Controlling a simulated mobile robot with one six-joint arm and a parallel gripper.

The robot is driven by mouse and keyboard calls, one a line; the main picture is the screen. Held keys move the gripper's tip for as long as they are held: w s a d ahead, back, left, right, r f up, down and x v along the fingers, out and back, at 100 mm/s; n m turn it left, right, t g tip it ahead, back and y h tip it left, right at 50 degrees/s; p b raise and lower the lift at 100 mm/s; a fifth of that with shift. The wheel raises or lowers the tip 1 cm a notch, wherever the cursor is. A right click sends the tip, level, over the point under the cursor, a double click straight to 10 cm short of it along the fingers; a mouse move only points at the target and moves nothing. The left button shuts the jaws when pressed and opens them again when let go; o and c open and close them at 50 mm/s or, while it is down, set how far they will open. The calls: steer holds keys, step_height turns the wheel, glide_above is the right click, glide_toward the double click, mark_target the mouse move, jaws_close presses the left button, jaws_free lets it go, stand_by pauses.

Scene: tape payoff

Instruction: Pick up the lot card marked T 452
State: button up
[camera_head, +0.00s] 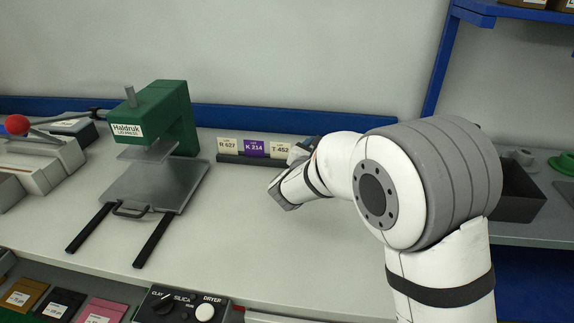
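The lot card marked T 452 (281,148) is a pale card standing upright at the right end of a dark card rack (245,159) near the back of the bench. Two other cards stand left of it: a pale one marked R 627 (227,144) and a purple one marked K 314 (254,148). My gripper (284,200) is at the end of the white arm, in front of and just right of the rack. No card shows in it. Its fingertips are too small and angled to tell whether they are open or shut.
A green Haldruk press (166,112) with a grey plate (150,185) stands left of the rack. A dark bin (520,192) stands at the right behind my arm. A dryer control box (182,305) sits at the front edge. The bench between is clear.

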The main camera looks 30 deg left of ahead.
mark_target(280, 147)
steer(key=s+a+f+n+y, duration=0.1)
steer(key=a+n, duration=0.1)
steer(key=a, duration=0.2)
steer(key=s+a+f+n+y, duration=0.1)
steer(key=a+f+n+y, duration=0.1)
steer(key=a, duration=0.1)
steer(key=s+a+f+n+y+b, duration=0.1)
steer(key=a+f+y, duration=0.1)
steer(key=a, duration=0.2)
steer(key=shift+s+a+n+t, duration=0.2)
steer(key=shift+a+n+t, duration=0.1)
steer(key=shift+n, duration=0.1)
steer(key=shift+w+a, duration=0.1)
steer(key=shift+a, duration=0.25)
steer(key=x, duration=0.7)
steer(key=shift+r, duration=0.25)
steer(key=shift+a+r, duration=0.1)
steer(key=shift+r, duration=0.05)
steer(key=shift+w, duration=0.1)
steer(key=c, duration=0.7)
